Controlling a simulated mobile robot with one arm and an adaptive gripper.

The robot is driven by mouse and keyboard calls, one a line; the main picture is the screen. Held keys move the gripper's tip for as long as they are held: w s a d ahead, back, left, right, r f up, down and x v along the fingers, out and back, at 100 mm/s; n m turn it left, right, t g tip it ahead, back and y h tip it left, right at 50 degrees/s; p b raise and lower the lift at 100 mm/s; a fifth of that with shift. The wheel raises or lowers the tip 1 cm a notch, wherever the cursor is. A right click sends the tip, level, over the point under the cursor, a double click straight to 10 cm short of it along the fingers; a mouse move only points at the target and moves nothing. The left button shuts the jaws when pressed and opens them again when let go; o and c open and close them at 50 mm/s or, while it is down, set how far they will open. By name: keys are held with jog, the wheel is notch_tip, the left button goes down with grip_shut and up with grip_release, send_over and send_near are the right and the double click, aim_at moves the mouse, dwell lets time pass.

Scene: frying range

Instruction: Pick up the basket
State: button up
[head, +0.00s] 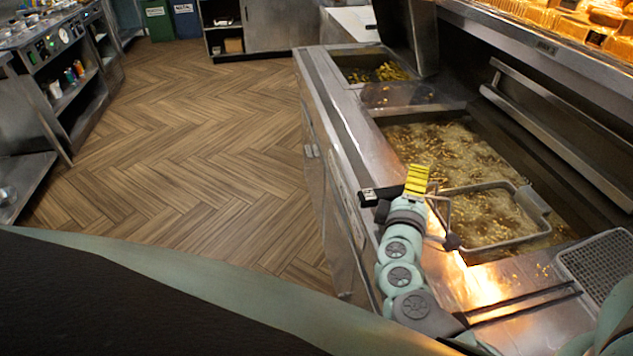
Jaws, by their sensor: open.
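A wire basket (508,241) sits in the bubbling oil of the near fryer vat, with its metal rim showing above the oil. Its wire handle frame runs left toward a yellow ribbed grip (417,180) over the vat's left edge. My gripper (409,206) is at the end of my teal arm, right by the yellow grip, and is open. The arm's end partly hides where the handle and the jaws meet, so I cannot tell whether they touch.
A second mesh basket (603,264) rests at the lower right. A farther vat (372,68) holds fries. The steel counter edge (340,125) runs along the left of the fryer. The wooden floor (190,140) to the left is clear. Shelving (62,85) stands at the far left.

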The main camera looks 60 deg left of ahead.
jog(key=shift+c, duration=0.2)
grip_shut()
dwell(0.4)
